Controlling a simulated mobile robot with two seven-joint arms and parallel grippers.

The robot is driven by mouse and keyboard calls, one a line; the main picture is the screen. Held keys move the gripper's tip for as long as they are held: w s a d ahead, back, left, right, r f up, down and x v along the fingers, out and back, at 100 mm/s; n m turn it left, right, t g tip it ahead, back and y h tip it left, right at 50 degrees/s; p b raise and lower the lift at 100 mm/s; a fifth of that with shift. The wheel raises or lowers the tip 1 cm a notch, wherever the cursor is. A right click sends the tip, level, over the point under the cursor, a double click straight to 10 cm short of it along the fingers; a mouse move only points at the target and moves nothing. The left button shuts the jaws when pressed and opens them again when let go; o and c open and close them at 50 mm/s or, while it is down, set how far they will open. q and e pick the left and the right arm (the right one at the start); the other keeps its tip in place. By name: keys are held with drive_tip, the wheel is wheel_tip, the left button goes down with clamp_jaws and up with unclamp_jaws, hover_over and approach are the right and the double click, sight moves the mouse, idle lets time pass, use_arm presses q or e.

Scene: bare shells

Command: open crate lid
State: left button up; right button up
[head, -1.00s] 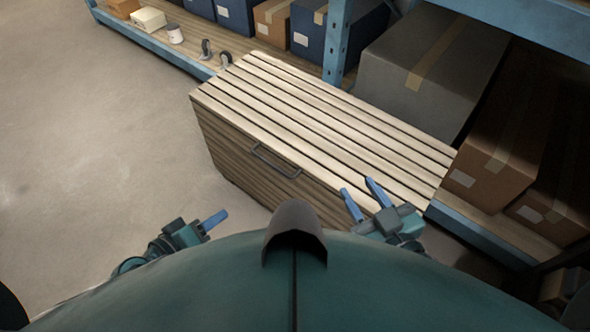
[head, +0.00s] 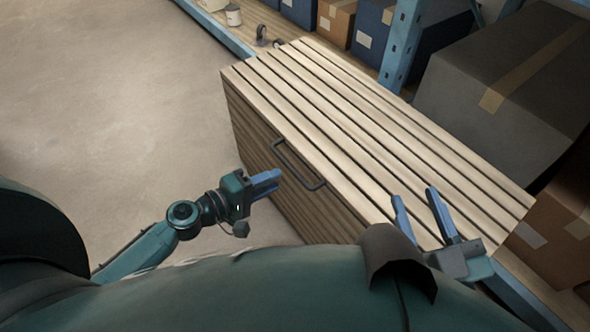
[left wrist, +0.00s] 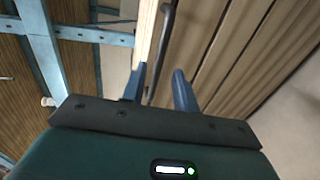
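The crate (head: 240,118) is a wooden box with a closed slatted lid (head: 370,125). My left gripper (head: 279,176) is in front of the crate, just left of the handle. In the left wrist view its fingers (left wrist: 162,80) are apart with nothing held between them. My right gripper (head: 416,194) is open and empty, over the lid's near right part.
Blue shelving (head: 402,45) stands behind the crate. A large grey box (head: 500,75) and a brown carton (head: 545,225) sit close on the right. A white can (head: 233,15) is on the low shelf. The floor (head: 110,110) on the left is clear.

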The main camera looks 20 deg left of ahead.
sight(292, 172)
use_arm(q)
drive_tip(key=x, duration=0.7)
drive_tip(key=shift+w+d, duration=0.1)
drive_tip(key=shift+c, duration=0.5)
clamp_jaws()
